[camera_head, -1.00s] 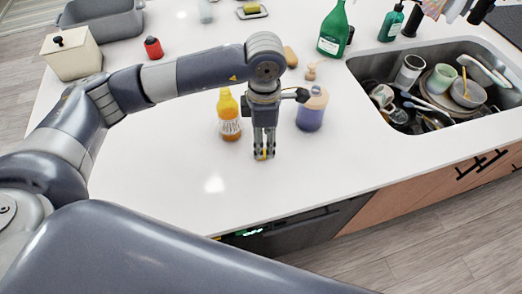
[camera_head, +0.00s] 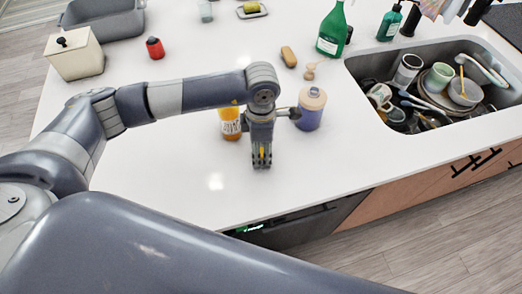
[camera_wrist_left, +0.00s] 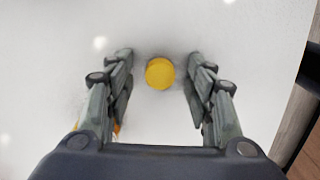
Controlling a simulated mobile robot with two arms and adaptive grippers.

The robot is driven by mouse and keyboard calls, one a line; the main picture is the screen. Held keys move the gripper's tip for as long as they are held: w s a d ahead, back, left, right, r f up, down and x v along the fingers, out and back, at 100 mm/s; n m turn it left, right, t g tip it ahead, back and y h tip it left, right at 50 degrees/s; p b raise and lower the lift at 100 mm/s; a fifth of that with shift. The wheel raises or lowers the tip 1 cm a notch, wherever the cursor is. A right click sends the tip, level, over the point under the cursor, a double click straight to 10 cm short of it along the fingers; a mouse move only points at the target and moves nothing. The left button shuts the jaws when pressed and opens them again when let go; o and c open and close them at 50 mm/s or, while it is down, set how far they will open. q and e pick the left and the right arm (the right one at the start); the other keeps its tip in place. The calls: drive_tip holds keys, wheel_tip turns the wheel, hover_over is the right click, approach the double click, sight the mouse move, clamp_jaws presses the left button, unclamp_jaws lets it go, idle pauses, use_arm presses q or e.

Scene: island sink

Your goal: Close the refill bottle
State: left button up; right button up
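A round yellow cap (camera_wrist_left: 160,73) shows in the left wrist view between the fingertips of my left gripper (camera_wrist_left: 160,85). The fingers are apart, with pale gaps between them and the cap. In the head view the left gripper (camera_head: 261,163) points down at the counter, and a bit of yellow shows between its fingers. An orange bottle (camera_head: 231,126) with a label stands just left of the gripper, its top hidden by my arm. A purple bottle (camera_head: 309,115) with a peach top stands to the right. I cannot tell which is the refill bottle. My right gripper is not in view.
The white counter (camera_head: 160,195) is clear in front. A sink (camera_head: 365,70) full of dishes is at right. A green spray bottle (camera_head: 332,32), a sponge (camera_head: 288,56), a red container (camera_head: 155,48), a cream box (camera_head: 73,55) and a grey basin (camera_head: 103,18) stand farther back.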

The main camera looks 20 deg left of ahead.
sight(261, 151)
use_arm(q)
drive_tip(key=c, duration=0.7)
drive_tip(key=shift+r, duration=0.1)
drive_tip(key=shift+r+b, duration=0.45)
drive_tip(key=shift+r, duration=0.05)
wheel_tip(261, 151, up, 2)
drive_tip(key=shift+w+r+b, duration=0.1)
drive_tip(key=shift+b, duration=0.65)
drive_tip(key=s+d+b, duration=0.1)
drive_tip(key=s+d, duration=0.2)
drive_tip(key=s+d+r+b, duration=0.1)
drive_tip(key=s+d+b, duration=0.1)
drive_tip(key=s+d, duration=0.1)
drive_tip(key=s+d+b, duration=0.1)
drive_tip(key=s+d, duration=0.3)
drive_tip(key=d, duration=0.1)
drive_tip(key=shift+s+r+b, duration=0.1)
drive_tip(key=shift+r+b, duration=0.1)
drive_tip(key=shift+b, duration=0.2)
drive_tip(key=shift+s+d+r, duration=0.15)
drive_tip(key=shift+s+d, duration=0.25)
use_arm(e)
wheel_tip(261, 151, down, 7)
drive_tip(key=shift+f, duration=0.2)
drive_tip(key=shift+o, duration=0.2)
